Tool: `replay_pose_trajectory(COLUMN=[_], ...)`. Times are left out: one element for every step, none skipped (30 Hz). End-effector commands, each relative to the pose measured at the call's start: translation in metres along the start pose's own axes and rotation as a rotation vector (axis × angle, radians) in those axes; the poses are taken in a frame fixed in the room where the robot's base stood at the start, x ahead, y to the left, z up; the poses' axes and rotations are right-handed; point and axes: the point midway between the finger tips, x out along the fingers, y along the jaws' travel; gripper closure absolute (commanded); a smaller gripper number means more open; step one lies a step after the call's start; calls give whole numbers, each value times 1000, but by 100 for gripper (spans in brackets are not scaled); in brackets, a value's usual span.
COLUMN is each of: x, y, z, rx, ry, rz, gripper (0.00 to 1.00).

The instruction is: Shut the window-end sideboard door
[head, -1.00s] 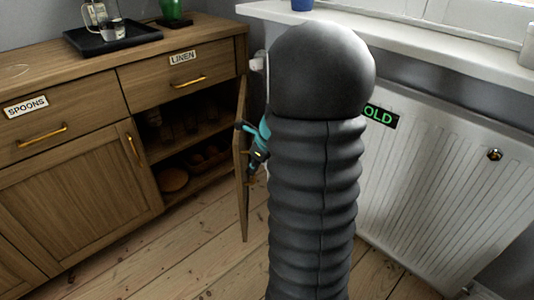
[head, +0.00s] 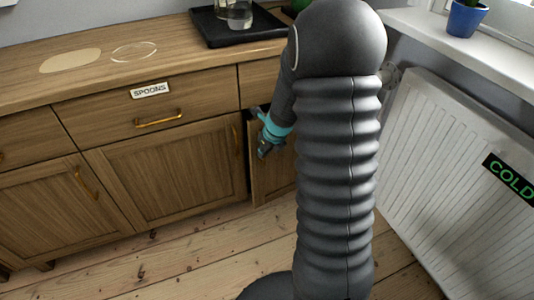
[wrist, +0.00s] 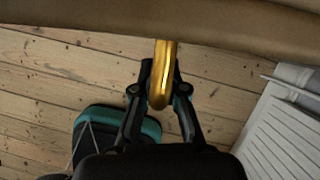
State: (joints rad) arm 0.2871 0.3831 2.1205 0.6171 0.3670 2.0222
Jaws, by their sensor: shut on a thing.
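The window-end sideboard door (head: 262,180) is the wooden door at the right end of the sideboard, seen in the head view. Its right part is hidden behind my arm. It looks close to the cabinet front, with a dark gap near its upper left corner; I cannot tell exactly how far it stands out. In the wrist view the door (wrist: 80,18) is a brown band across the top. Its gold handle (wrist: 160,98) stands between the fingers of my gripper (wrist: 160,75), which is shut on it. In the head view my gripper (head: 263,147) is at the door's upper left.
The sideboard's SPOONS drawer (head: 150,112) and the door below it (head: 170,175) are shut. A black tray (head: 215,35) with a glass is on top. A white radiator (head: 440,150) stands right, below a sill with a blue pot (head: 465,20). Floorboards in front are clear.

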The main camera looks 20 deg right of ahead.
Motion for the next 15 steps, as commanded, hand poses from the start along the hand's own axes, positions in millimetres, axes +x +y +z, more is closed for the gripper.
replay_pose_trajectory(x=[1, 1, 2, 2, 2, 3, 3, 3, 3, 3, 3, 3, 3, 3, 3], y=[-2, -3, -3, -4, -4, -4, -4, -4, -4, -4, -4, -4, -4, -4, -4], z=[2, 3, 4, 4, 5, 5, 5, 5, 5, 5, 5, 5, 5, 5, 5], rx=[1, 2, 2, 3, 3, 3, 3, 3, 3, 3, 3, 3, 3, 3, 3], ry=[0, 0, 0, 0, 0, 0, 0, 0, 0, 0, 0, 0, 0, 0, 0], rz=[-3, -3, -4, -4, -4, -4, -4, -4, -4, -4, -4, -4, -4, -4, -4], gripper=[100, 100, 100, 100, 100, 100, 100, 100, 100, 100, 100, 100, 100, 100, 100])
